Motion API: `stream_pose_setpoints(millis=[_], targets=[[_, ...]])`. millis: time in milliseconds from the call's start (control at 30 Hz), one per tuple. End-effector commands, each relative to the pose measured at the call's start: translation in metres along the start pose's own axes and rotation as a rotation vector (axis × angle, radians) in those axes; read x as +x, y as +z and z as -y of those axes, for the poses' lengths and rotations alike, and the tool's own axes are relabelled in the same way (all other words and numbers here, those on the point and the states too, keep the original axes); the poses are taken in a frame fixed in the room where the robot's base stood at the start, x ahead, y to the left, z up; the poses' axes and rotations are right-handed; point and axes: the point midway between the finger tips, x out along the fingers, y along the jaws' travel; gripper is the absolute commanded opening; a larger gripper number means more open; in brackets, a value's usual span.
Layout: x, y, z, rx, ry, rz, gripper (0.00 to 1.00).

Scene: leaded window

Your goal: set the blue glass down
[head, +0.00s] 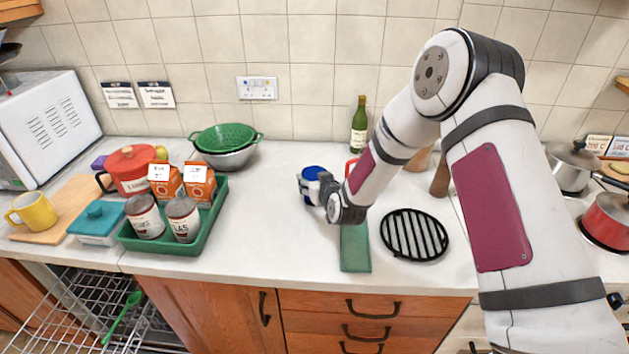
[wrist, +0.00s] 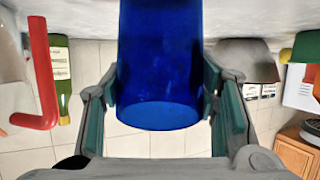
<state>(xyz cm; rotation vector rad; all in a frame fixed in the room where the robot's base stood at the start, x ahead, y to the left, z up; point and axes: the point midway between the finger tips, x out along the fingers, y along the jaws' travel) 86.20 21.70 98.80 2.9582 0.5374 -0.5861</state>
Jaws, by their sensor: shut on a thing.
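The blue glass (wrist: 158,75) is held between the two fingers of my gripper (wrist: 163,95), one finger on each side of it. In the wrist view the picture is upside down, with the worktop along the top edge. In the head view the blue glass (head: 312,172) shows behind my gripper (head: 318,188), over the middle of the white worktop. My wrist hides part of the glass. I cannot tell whether its base touches the worktop.
A green board (head: 355,247) and a black rack (head: 414,235) lie right of my gripper. A green tray (head: 215,218) with tins and cartons stands left. A green bottle (head: 359,127) and a red object (head: 350,166) stand behind my arm. Worktop (head: 265,220) is clear between tray and gripper.

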Motion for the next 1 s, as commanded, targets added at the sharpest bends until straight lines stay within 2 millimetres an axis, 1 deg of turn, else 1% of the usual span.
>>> stream_pose_setpoints(millis=[200,233,267,300,633,733,867,1000], targets=[[0.002,0.003,0.0,0.0,0.0,-0.001,0.14],[0.001,0.003,0.0,0.0,0.0,0.0,0.59],[0.001,0.003,0.0,0.0,0.0,0.0,0.66],[0.001,0.003,0.0,0.0,0.0,0.0,0.74],[0.001,0.002,0.0,0.0,0.0,0.0,0.74],[-0.003,0.0,0.0,0.0,0.0,0.001,0.74],[-0.022,0.0,0.0,0.0,0.0,0.002,0.74],[-0.051,0.0,0.0,0.0,-0.001,0.002,0.74]])
